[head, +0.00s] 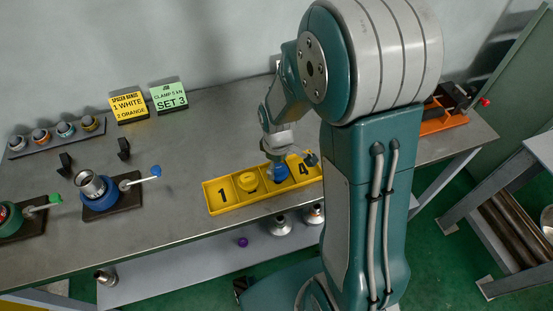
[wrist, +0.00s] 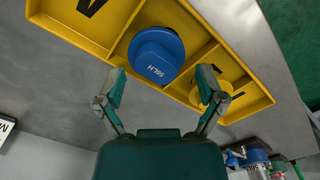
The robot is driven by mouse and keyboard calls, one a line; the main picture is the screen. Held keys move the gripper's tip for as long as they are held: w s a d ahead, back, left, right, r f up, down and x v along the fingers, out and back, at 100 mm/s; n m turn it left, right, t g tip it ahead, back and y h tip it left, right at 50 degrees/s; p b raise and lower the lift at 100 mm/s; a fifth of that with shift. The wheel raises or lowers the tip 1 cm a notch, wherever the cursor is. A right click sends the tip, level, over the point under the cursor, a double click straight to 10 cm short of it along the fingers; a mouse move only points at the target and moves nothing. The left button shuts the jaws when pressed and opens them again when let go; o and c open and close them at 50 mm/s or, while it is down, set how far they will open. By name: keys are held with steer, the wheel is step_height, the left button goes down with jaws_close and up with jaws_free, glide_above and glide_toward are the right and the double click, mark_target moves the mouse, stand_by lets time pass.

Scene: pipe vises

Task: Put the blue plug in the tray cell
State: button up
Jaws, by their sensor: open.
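The yellow tray (head: 232,205) lies near the front of the bench, with cells marked 1 and 4 at its ends. The blue plug (wrist: 157,55) sits in the third cell, beside the cell marked 4. In the head view the blue plug (head: 281,174) is partly hidden under my gripper. My gripper (wrist: 161,88) is open and empty, its two fingers apart and short of the plug in the wrist view. Whether a finger touches the plug cannot be told. A yellow plug (head: 247,181) sits in the second cell; it also shows in the wrist view (wrist: 208,92).
Two vises, one blue (head: 101,192) and one with a green handle (head: 30,212), stand at the left. A rack of rings (head: 60,134) and two signs (head: 148,101) stand behind.

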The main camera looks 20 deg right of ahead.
mark_target(277, 168)
step_height(277, 168, up, 11)
steer(key=s+r+m+t, duration=0.5)
steer(key=s+r+m, duration=0.3)
steer(key=s+r, duration=0.5)
steer(key=shift+s+m+t, duration=0.3)
steer(key=shift+s+m, duration=0.1)
steer(key=shift+s, duration=0.2)
stand_by(0.7)
